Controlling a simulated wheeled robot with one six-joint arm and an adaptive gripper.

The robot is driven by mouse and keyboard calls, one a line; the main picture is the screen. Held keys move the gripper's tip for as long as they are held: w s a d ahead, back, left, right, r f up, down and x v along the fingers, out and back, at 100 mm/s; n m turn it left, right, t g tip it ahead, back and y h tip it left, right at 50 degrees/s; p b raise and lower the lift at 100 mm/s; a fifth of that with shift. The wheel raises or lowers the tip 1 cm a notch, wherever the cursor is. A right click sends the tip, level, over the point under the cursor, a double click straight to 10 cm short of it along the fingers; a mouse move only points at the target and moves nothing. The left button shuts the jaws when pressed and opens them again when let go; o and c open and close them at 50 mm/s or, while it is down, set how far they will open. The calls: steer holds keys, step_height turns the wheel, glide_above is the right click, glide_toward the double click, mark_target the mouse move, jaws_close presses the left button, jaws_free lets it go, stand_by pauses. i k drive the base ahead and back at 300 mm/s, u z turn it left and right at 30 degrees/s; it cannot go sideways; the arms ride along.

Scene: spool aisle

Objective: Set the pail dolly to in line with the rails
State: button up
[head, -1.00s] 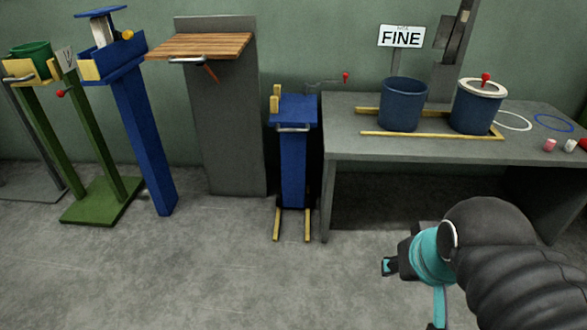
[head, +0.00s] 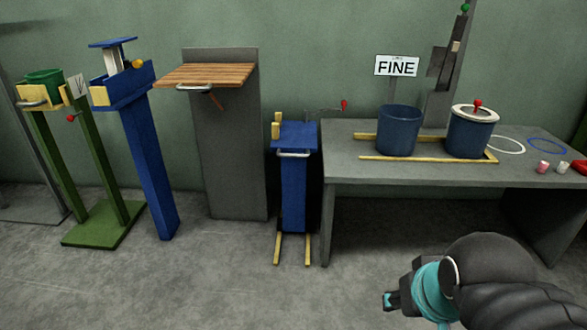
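A low blue stand (head: 293,190) is at the centre, left of the grey table; it looks like the pail dolly. It has a flat blue top, a grey bar handle (head: 294,155) and a yellow block at the top's left. Two parallel yellow rails (head: 307,250) lie on the floor at its foot, and it looks roughly lined up with them. A thin crank with a red knob (head: 344,104) sticks out behind its top. My gripper (head: 388,301) is at the lower right, pointing left, apart from everything; its fingers are too small to read.
The grey table (head: 430,178) carries a blue pail (head: 398,130), a lidded blue pail (head: 468,135) and yellow guide strips (head: 410,158). A "FINE" sign (head: 397,66) stands behind. A wooden-topped stand (head: 205,75), blue post (head: 148,160) and green stand (head: 105,225) are left. Front floor is clear.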

mark_target(294, 141)
steer(key=u, duration=0.25)
steer(key=k, duration=0.2)
steer(key=z, duration=0.7)
steer(key=i, duration=0.65)
steer(key=u, duration=0.7)
steer(key=i, duration=0.45)
steer(key=u, duration=0.35)
